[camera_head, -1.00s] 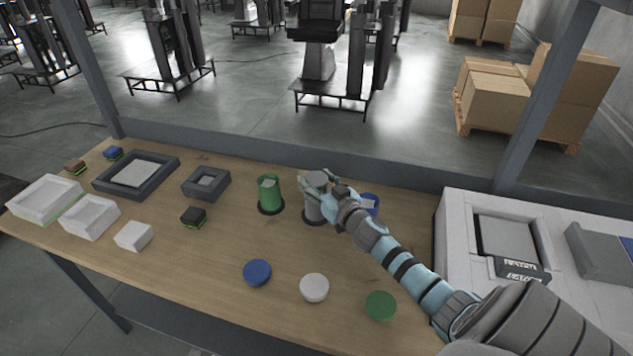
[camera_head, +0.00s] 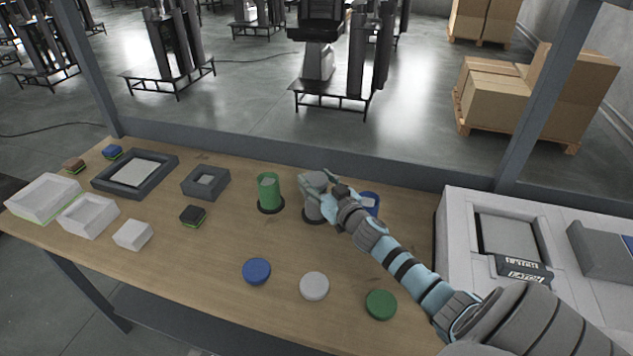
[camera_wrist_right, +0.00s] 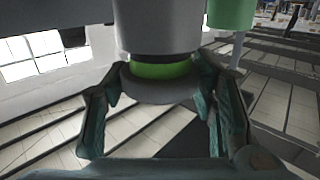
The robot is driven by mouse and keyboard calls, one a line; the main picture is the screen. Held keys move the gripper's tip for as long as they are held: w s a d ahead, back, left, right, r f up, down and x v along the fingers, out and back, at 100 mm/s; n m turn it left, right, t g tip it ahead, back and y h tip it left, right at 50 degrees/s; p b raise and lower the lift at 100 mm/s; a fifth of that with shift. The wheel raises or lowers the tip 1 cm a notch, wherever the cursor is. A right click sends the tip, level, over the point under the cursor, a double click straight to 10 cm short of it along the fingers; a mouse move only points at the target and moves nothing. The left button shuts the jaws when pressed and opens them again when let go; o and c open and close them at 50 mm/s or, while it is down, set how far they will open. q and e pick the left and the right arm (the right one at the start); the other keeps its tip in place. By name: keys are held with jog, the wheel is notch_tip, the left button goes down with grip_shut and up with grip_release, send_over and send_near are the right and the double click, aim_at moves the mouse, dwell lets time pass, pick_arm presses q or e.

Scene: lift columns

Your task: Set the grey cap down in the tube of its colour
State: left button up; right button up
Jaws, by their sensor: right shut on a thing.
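The grey tube (camera_head: 312,209) stands in a dark ring base between the green tube (camera_head: 269,193) and the blue tube (camera_head: 370,203). My right gripper (camera_head: 323,186) is at the top of the grey tube, shut on the grey cap (camera_head: 313,179). In the right wrist view the cap (camera_wrist_right: 160,86) sits between the fingers, close to the grey tube (camera_wrist_right: 158,28), with a green band and a dark strip between them. I cannot tell whether the cap is in the tube's mouth. The blue tube is partly hidden by my arm. My left gripper is out of view.
Blue (camera_head: 256,271), white (camera_head: 314,286) and green (camera_head: 381,305) discs lie on the front of the table. Trays and blocks, among them a white tray (camera_head: 88,217) and a dark frame (camera_head: 206,183), are at left. A grey machine (camera_head: 462,215) stands at right.

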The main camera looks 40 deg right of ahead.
jog(key=shift+f+b, duration=0.3)
jog(key=shift+b, duration=0.05)
dwell(0.7)
dwell(0.3)
jog(key=o, duration=1.3)
notch_tip(320, 180, up, 7)
jog(key=p, duration=0.6)
jog(key=shift+r+p, duration=0.15)
jog(key=shift+p, duration=0.2)
jog(key=shift+w, duration=0.1)
